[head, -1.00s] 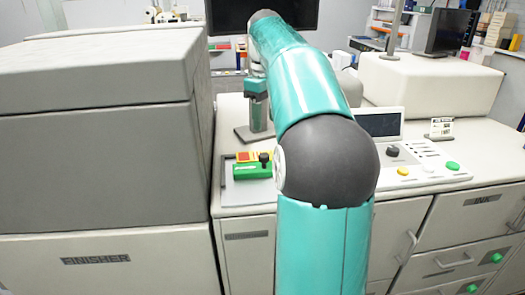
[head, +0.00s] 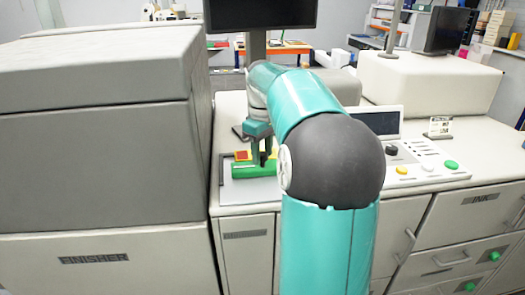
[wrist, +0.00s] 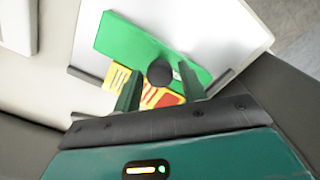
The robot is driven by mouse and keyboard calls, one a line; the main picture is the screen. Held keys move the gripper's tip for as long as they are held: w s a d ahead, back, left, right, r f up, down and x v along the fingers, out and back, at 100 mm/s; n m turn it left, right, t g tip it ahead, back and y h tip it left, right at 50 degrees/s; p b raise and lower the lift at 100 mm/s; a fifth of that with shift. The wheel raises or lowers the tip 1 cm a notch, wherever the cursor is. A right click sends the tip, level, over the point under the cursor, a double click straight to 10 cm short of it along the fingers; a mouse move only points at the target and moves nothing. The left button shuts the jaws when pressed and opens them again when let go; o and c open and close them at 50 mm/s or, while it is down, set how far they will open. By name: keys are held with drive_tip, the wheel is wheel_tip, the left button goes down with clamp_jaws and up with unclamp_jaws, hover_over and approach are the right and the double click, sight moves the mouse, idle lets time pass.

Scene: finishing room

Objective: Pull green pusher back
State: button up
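The green pusher (head: 245,171) is a bar lying on a pale tray at the left end of the counter. It also shows in the wrist view (wrist: 128,42), with a round black knob (wrist: 160,73) on it. My gripper (wrist: 160,84) points down at the pusher, its two fingers apart with the knob showing between them. No finger contact with the knob is visible. In the head view my gripper (head: 263,158) hangs over the pusher's right part and hides most of the knob. A yellow and red label plate (wrist: 150,95) lies beside the pusher.
The tall grey finisher cabinet (head: 100,140) stands close on the left. A control panel (head: 425,165) with coloured buttons and a small screen (head: 380,123) is to the right. A monitor (head: 262,14) stands behind. The tray (head: 250,193) has bare room in front of the pusher.

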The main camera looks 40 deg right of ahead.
clamp_jaws()
drive_tip(key=s+a, duration=0.1)
drive_tip(key=s, duration=0.1)
drive_tip(key=s+a, duration=0.1)
drive_tip(key=s, duration=0.1)
drive_tip(key=s+a, duration=0.1)
drive_tip(key=a, duration=0.1)
drive_tip(key=shift+s+r, duration=0.1)
drive_tip(key=shift+s, duration=0.3)
drive_tip(key=shift+s+a, duration=0.2)
drive_tip(key=shift+s, duration=0.15)
